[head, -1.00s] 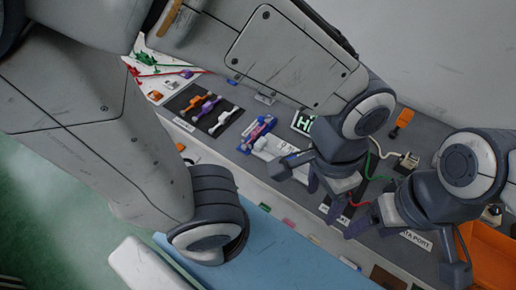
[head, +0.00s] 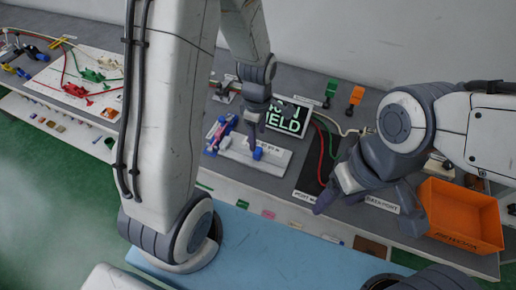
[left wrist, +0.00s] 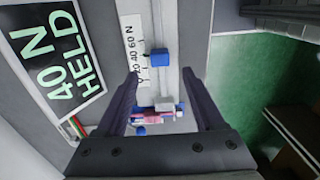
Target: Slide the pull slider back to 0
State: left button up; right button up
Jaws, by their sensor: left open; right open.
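The pull slider (head: 282,160) is a pale bar fixture on the grey bench, with a blue knob (head: 258,153) on it. In the left wrist view the blue knob (left wrist: 160,58) stands beside a white scale (left wrist: 134,45) with 20, 40, 60 and N legible. My left gripper (head: 252,145) is open over the slider; in the left wrist view its fingertips (left wrist: 160,73) lie either side of the knob's line, with the knob just beyond them. Contact cannot be told. A display (left wrist: 62,62) reads "40 N HELD". My right gripper (head: 366,208) is open near the data port label.
A pink and blue device (head: 219,133) lies left of the slider. An orange bin (head: 462,215) stands at the right. Red and green cables run near the display. Green and orange parts (head: 356,95) stand at the back.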

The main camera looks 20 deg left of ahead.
aim_at(258, 150)
pick_arm(q)
notch_tip(258, 150, down, 8)
jog(key=shift+r, duration=0.1)
grip_shut()
